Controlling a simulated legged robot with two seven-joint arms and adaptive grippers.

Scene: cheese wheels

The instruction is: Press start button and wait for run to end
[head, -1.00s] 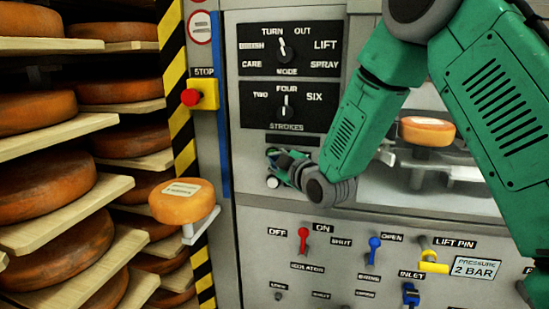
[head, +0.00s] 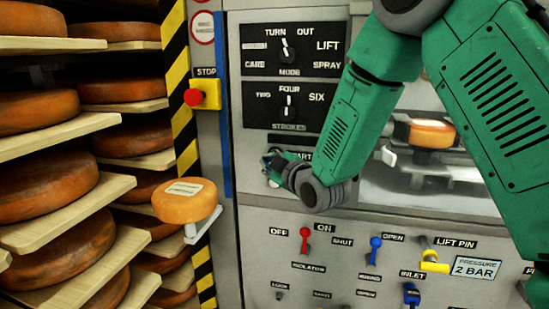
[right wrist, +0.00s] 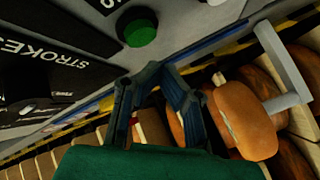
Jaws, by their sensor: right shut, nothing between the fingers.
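The green start button (right wrist: 140,32), in a black ring, shows at the top of the right wrist view. My right gripper (right wrist: 151,76) is shut and empty, its fingertips just below the button in that view, with a visible gap between them. In the head view the right gripper (head: 270,164) is at the panel, beside the partly covered START label (head: 304,155). It hides most of the button there. Behind the window, a cheese wheel (head: 432,133) sits on a dark support in the machine. My left gripper is not in view.
The red STOP button (head: 193,97) is left of the panel. Mode (head: 288,51) and strokes (head: 288,104) knobs are above; red (head: 304,237), blue (head: 375,246) and yellow (head: 432,262) valve handles are below. A cheese (head: 185,200) rests on a bracket by the left shelves.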

